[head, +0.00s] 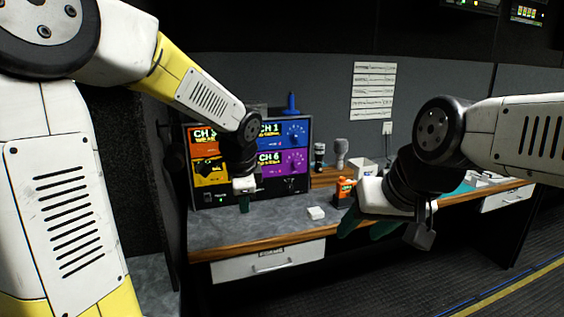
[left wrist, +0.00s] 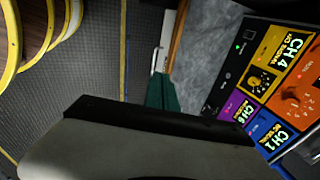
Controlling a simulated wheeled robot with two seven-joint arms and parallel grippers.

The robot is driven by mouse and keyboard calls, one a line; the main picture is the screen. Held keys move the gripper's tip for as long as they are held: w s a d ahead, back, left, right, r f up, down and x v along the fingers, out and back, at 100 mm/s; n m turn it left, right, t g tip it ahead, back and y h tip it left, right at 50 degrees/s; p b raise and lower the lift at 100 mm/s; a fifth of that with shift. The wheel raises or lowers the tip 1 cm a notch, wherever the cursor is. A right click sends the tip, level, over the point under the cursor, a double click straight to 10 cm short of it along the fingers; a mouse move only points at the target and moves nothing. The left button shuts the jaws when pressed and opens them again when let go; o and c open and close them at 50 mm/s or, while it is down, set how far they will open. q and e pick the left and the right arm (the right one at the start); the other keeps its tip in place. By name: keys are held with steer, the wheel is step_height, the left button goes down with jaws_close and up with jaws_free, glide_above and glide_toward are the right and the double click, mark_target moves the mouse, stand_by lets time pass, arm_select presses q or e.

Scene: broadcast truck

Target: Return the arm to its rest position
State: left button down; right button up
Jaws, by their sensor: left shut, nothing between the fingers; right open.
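My left arm comes in from the left and reaches over the desk. My left gripper (head: 243,203) is just in front of the lower part of a rack unit (head: 300,198) with coloured channel panels; I cannot tell if it touches. My right arm comes in from the right. My left arm and gripper hide part of the left channel panels.
The grey desk (head: 285,223) has a wooden edge and a drawer (head: 268,262). A blue object (head: 291,104) tops the rack. Floor is clear at right.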

arm_select(q)
steer(key=s+a+r+n+t+h, duration=0.1)
steer(key=s+a+r+n, duration=0.1)
steer(key=s+n, duration=0.5)
steer(key=s+a+r+n+h, duration=0.1)
steer(key=s+a+r+n, duration=0.1)
steer(key=s+r+n, duration=0.2)
steer(key=s+n, duration=0.3)
steer(key=s, duration=0.5)
steer(key=shift+s+a+n+t+h, duration=0.25)
steer(key=shift+a+n+t+h, duration=0.05)
steer(key=shift+a+t+h, duration=0.1)
